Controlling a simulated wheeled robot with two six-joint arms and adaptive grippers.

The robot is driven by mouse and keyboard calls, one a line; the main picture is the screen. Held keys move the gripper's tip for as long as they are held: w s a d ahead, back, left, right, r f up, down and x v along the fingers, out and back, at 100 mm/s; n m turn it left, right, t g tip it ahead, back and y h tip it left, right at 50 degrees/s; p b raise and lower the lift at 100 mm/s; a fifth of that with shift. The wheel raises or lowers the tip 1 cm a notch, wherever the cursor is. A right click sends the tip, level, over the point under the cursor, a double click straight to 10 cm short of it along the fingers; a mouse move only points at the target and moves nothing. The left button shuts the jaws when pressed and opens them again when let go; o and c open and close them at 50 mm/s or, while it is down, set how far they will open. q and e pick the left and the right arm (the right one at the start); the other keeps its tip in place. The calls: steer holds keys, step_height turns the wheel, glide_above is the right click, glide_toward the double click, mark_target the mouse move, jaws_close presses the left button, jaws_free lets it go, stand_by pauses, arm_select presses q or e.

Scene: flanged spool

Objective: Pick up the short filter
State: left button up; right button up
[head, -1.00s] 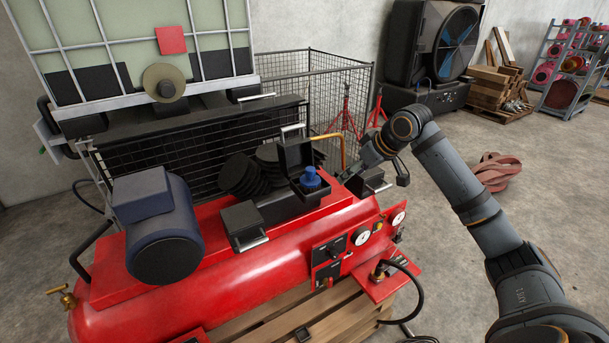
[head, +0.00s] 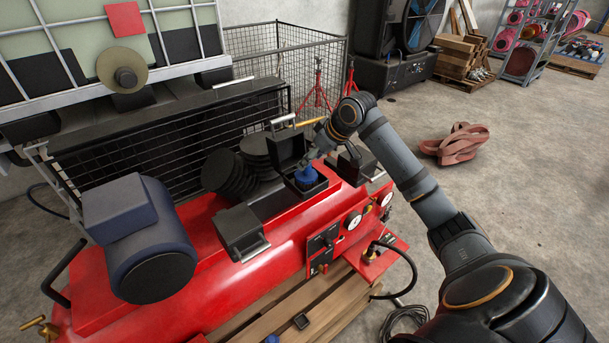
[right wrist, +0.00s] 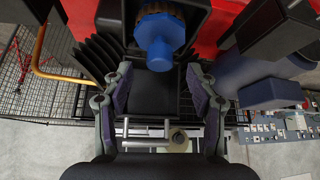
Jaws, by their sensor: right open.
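A short blue part with a ribbed, brownish rim, which looks like the short filter (head: 307,177), sits in an open black box (head: 284,190) on top of the red compressor. It also shows at the top of the right wrist view (right wrist: 158,32). My right gripper (head: 322,146) is just behind and above the blue part in the head view. In the right wrist view its fingers (right wrist: 158,72) are spread, with the blue part beyond the tips, roughly centred between them. Nothing is held. My left gripper is not in view.
The box's raised black lid (head: 286,149) stands beside my right gripper. Round black ribbed parts (head: 229,174) and a black block with a handle (head: 240,231) are to the left. A blue motor (head: 140,240) is farther left. Gauges (head: 353,220) line the compressor's front.

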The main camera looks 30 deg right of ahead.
mark_target(306, 174)
steer(key=shift+p+x, duration=0.8)
steer(key=shift+p, duration=0.45)
steer(key=shift+p+x, duration=0.4)
steer(key=shift+x, duration=0.8)
steer(key=shift+w+f, duration=0.1)
steer(key=shift+f, duration=0.35)
steer(key=c, duration=0.7)
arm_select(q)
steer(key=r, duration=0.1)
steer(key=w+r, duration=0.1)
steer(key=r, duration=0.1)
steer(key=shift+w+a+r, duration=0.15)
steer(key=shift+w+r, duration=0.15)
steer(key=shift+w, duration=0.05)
arm_select(e)
jaws_close()
